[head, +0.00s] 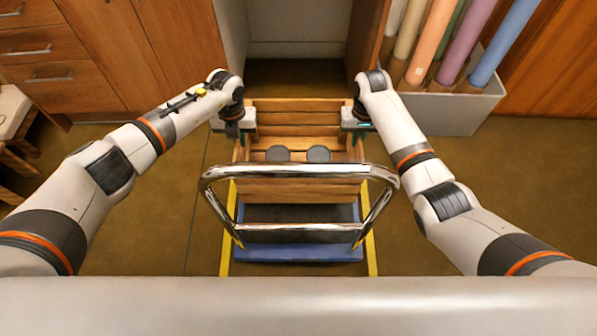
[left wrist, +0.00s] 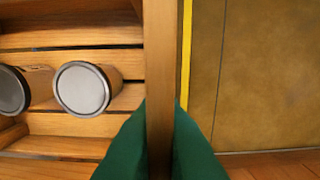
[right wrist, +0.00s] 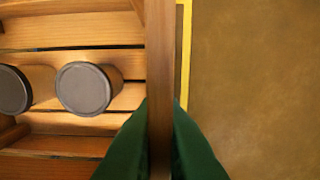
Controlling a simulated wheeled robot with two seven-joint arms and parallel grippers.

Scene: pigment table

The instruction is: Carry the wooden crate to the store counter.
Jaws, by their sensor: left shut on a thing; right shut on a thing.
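The wooden crate (head: 300,106) is slatted and sits in the middle of the head view, behind a chrome handle. Two jars with grey lids (head: 278,154) (head: 318,154) stand inside it; both also show in the left wrist view (left wrist: 82,90). My left gripper (head: 246,124) is shut on the crate's left side wall, and my right gripper (head: 354,124) is shut on its right side wall. In each wrist view the green fingers straddle a wall edge. The crate's underside is hidden, so I cannot tell whether it is resting or raised. I cannot identify the store counter.
A blue-decked trolley (head: 300,255) with a chrome handle (head: 290,171) is near me, with yellow lines (head: 371,252) on both sides. A cabinet opening (head: 300,75) lies beyond the crate. A grey bin (head: 450,112) of coloured rolls stands right, wooden drawers (head: 50,75) left.

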